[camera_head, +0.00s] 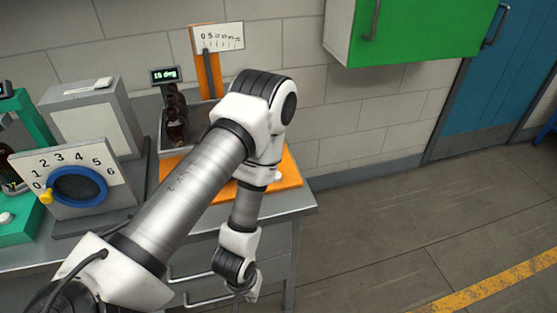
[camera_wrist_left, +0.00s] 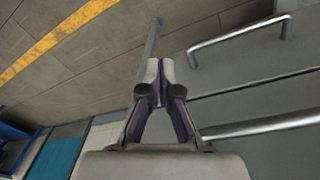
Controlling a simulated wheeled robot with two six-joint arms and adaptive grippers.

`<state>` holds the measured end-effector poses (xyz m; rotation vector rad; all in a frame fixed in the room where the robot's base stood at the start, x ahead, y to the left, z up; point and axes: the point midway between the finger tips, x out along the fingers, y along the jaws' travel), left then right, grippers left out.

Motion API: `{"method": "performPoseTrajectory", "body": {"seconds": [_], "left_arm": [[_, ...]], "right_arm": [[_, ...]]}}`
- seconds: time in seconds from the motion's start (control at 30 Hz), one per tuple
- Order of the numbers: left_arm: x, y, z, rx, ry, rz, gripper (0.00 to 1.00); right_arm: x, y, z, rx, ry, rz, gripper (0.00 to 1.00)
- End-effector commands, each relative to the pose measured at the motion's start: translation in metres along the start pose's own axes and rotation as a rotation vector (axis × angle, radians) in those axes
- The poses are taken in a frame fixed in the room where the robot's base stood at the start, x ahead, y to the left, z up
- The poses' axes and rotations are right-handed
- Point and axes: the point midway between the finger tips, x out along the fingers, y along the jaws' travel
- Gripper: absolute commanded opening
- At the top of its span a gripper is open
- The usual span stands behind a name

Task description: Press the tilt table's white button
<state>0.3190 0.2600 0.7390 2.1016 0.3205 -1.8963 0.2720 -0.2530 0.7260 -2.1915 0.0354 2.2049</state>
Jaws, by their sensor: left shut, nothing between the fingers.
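A display reading what looks like 15 deg (camera_head: 164,75) stands by dark amber bottles (camera_head: 175,120) on the bench, behind my left arm. Beside it is an orange unit (camera_head: 285,170) with an upright post and a white number scale (camera_head: 217,37). I cannot tell which of these is the tilt table. My arm covers much of the orange base, and I cannot make out a white button there for certain. My left gripper (camera_wrist_left: 158,75) is shut and empty, low in front of the bench drawers in the wrist view. My right gripper is not in view.
A grey box with a blue dial (camera_head: 78,186) and a green device with a white button (camera_head: 6,218) stand at the left. A green cabinet (camera_head: 412,28) hangs on the wall. Drawer handles (camera_wrist_left: 240,36) stick out near the gripper. The floor at right is clear.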

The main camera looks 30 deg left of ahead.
Motion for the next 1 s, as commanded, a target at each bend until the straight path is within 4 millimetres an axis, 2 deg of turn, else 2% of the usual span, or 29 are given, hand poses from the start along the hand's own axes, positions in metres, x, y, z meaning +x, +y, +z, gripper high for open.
{"method": "performPoseTrajectory", "body": {"seconds": [0.03,0.1,0.2,0.37,0.47,0.6,0.7,0.83,1.0], "left_arm": [[-0.053,0.007,-0.023,-0.108,0.038,0.025,0.0],[-0.088,0.013,-0.05,-0.27,0.082,0.063,0.0],[-0.131,0.021,-0.082,-0.471,0.13,0.121,0.0],[-0.192,0.029,-0.124,-0.741,0.18,0.213,0.0],[-0.202,0.032,-0.163,-1.002,0.216,0.327,0.0],[-0.243,0.034,-0.218,-1.395,0.225,0.528,0.0],[-0.27,0.032,-0.249,-1.627,0.199,0.666,0.0],[-0.289,0.031,-0.269,-1.789,0.162,0.768,0.0],[-0.291,0.031,-0.272,-1.817,0.153,0.784,0.0]], "right_arm": [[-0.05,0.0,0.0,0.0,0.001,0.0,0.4],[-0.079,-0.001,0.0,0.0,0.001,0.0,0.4],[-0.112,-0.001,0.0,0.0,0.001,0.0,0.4],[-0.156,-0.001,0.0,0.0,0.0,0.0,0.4],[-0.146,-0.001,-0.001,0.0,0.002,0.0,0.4],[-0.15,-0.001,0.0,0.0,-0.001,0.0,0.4],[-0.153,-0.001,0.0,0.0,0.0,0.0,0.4],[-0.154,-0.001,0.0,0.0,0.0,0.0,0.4],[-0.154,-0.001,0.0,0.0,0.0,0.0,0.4]]}}
